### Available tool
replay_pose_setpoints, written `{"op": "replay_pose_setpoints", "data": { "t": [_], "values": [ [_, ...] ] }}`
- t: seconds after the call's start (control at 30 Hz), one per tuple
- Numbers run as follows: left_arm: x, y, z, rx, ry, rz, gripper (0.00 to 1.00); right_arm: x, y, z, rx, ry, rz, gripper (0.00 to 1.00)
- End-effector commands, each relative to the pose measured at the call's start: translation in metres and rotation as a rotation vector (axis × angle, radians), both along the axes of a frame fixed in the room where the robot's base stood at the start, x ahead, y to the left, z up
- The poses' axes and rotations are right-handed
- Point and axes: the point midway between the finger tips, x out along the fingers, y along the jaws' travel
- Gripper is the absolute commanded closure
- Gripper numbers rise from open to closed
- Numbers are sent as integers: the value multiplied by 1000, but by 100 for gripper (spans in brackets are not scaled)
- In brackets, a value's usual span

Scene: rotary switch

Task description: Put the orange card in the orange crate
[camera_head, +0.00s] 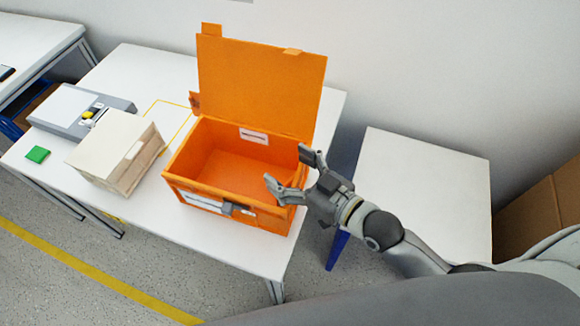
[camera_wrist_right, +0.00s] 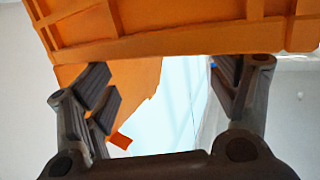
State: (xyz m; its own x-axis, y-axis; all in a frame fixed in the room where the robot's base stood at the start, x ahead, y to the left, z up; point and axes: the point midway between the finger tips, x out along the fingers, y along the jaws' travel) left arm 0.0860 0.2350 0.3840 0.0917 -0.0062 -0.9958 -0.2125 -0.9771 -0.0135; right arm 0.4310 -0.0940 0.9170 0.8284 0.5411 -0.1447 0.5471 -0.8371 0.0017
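The orange crate (camera_head: 183,187) stands on the white table with its lid (camera_head: 262,84) raised. It looks empty inside, as far as I can see. My right gripper (camera_head: 288,168) is open at the crate's right side, with its fingers near the right rim and front corner. I cannot tell whether they touch it. In the right wrist view the crate (camera_wrist_right: 190,40) fills the top, and the open gripper (camera_wrist_right: 165,95) shows nothing held between its fingers. I cannot make out an orange card in either view. My left gripper is out of view.
A pale box (camera_head: 108,148) stands left of the crate. A green card (camera_head: 38,154) lies near the table's left edge. Behind it is a grey device (camera_head: 75,108) with a yellow part. Another white table (camera_head: 420,185) is at the right, across a gap.

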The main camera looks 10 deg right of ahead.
Motion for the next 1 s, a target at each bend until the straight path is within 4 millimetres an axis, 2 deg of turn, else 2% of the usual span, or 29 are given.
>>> {"op": "replay_pose_setpoints", "data": {
  "t": [0.03, 0.2, 0.4, 1.0],
  "values": [
    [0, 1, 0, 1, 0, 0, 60, -1, -1, -6, -6, 14, 0, 17],
    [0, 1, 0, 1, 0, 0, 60, -1, -1, -7, -6, 16, -2, 17],
    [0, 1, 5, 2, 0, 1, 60, -4, -3, 7, -7, 17, 0, 17],
    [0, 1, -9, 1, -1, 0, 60, -82, -53, 22, -4, 11, 0, 17]
  ]
}}
